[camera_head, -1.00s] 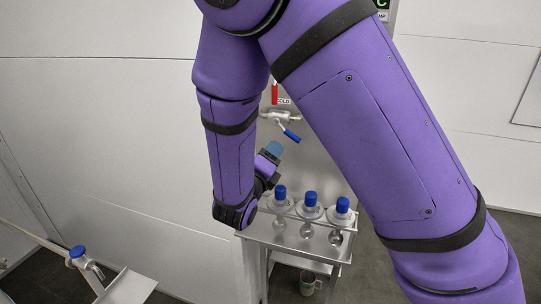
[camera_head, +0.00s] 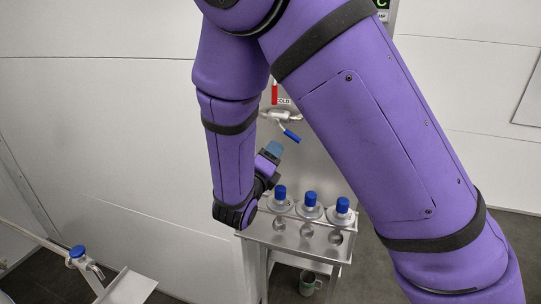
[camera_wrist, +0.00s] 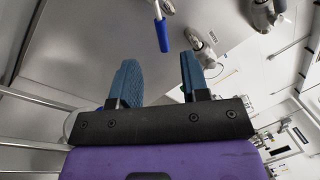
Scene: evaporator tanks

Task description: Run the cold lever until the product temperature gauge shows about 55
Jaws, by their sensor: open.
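The blue-handled lever (camera_head: 290,134) is on a metal valve on the steel wall, below a label reading "OLD" (camera_head: 284,101), its first letter hidden. Its handle slants down to the right. In the wrist view, a blue handle (camera_wrist: 162,35) shows beyond the gap between my fingers, apart from them. My gripper (camera_head: 274,148) is open, just below and left of the lever in the head view; its two blue fingers also show in the wrist view (camera_wrist: 157,82), with nothing between them. The gauge is mostly hidden; only a green "C" display corner (camera_head: 382,4) shows, no number readable.
A red handle (camera_head: 274,94) hangs just above the valve. Several blue-capped bottles (camera_head: 311,205) stand on a steel stand (camera_head: 295,240) below my gripper, with a mug (camera_head: 308,284) under it. Another blue-handled valve (camera_head: 78,254) is at lower left. The white wall is clear.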

